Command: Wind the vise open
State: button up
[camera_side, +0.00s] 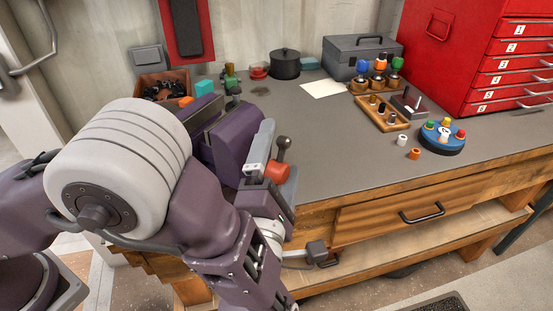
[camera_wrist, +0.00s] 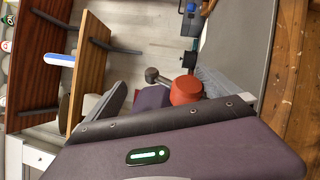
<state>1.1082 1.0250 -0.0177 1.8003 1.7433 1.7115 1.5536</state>
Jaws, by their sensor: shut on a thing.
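The purple vise (camera_side: 230,135) is mounted at the front left edge of the bench. Its handle has a dark ball end (camera_side: 283,143) that stands up above red-orange parts at the vise's front. My gripper (camera_side: 275,178) is at this handle, shut on it; its fingertips are partly hidden by my arm in the side view. The wrist view shows a dark knob (camera_wrist: 152,75) and a red round part (camera_wrist: 186,90) close together beyond a large purple housing. The jaw gap of the vise is mostly hidden, so I cannot tell how wide it is.
The grey bench top (camera_side: 330,145) is clear in the middle. A black pot (camera_side: 285,66), a grey toolbox (camera_side: 350,57), a wooden peg tray (camera_side: 381,116), a blue round holder (camera_side: 443,139) and a red drawer cabinet (camera_side: 490,60) stand behind and to the right.

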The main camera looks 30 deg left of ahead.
jog(key=r, duration=0.2)
jog(key=s+r+n+t+y, duration=0.1)
jog(key=r+y, duration=0.1)
jog(key=r, duration=0.1)
jog(key=shift+s+a+r+t, duration=0.35)
jog(key=shift+s+t, duration=0.05)
jog(key=f, duration=0.1)
jog(key=w+f+g+h, duration=0.1)
jog(key=f, duration=0.1)
jog(key=d+f+h, duration=0.1)
jog(key=f, duration=0.1)
jog(key=shift+w+f+m+g, duration=0.1)
jog(key=shift+w+m+g, duration=0.25)
jog(key=shift+m+g, duration=0.05)
jog(key=shift+s+d+f, duration=0.15)
jog(key=shift+f, duration=0.2)
jog(key=shift+c, duration=0.8)
jog(key=s+d+f, duration=0.2)
jog(key=s+f, duration=0.1)
jog(key=f, duration=0.3)
jog(key=shift+d+f, duration=0.2)
jog(key=shift+f, duration=0.05)
jog(key=shift+s, duration=0.1)
